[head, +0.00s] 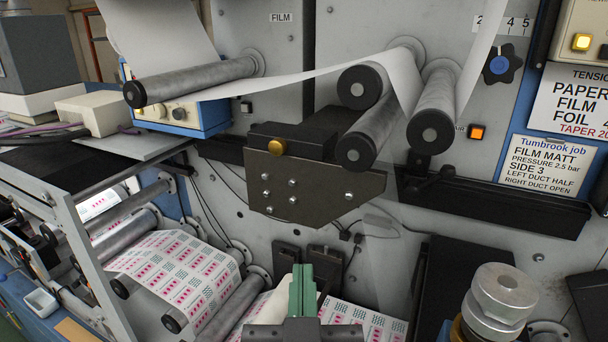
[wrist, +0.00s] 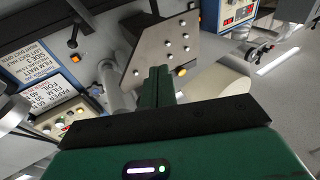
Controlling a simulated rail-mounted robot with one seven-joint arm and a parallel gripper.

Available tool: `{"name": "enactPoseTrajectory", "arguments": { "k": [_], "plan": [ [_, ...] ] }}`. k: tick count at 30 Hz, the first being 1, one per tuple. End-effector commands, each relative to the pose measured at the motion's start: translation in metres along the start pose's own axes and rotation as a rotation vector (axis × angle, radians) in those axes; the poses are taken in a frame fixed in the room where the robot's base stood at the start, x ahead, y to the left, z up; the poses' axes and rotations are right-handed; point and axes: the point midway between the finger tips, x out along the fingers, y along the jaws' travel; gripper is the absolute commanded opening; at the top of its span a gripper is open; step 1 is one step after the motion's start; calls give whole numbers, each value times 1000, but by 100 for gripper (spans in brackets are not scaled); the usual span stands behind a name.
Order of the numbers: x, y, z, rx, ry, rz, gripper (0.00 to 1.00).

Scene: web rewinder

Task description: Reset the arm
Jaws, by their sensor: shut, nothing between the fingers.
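My gripper (head: 302,290) shows at the bottom middle of the head view, with its green fingers pointing up and pressed together. It is shut and empty. In the wrist view the green fingers (wrist: 158,88) point toward a dark metal plate with several bolts (wrist: 165,50). In the head view that bolted plate (head: 310,185) hangs below the rollers, above and behind my fingers. My gripper appears apart from it. The rest of my arm is mostly out of view.
Metal rollers (head: 375,130) carry a white web across the machine face. Printed label web (head: 180,270) runs over rollers at lower left. A large metal nut-topped post (head: 500,295) stands at lower right. A blue-and-white control box (head: 185,115) sits at upper left.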

Motion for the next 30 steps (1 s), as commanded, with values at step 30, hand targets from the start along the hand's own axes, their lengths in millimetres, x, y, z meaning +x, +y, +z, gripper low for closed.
{"name": "enactPoseTrajectory", "arguments": {
  "k": [30],
  "plan": [
    [-50,-2,-286,20,486,-14,0]
  ]
}}
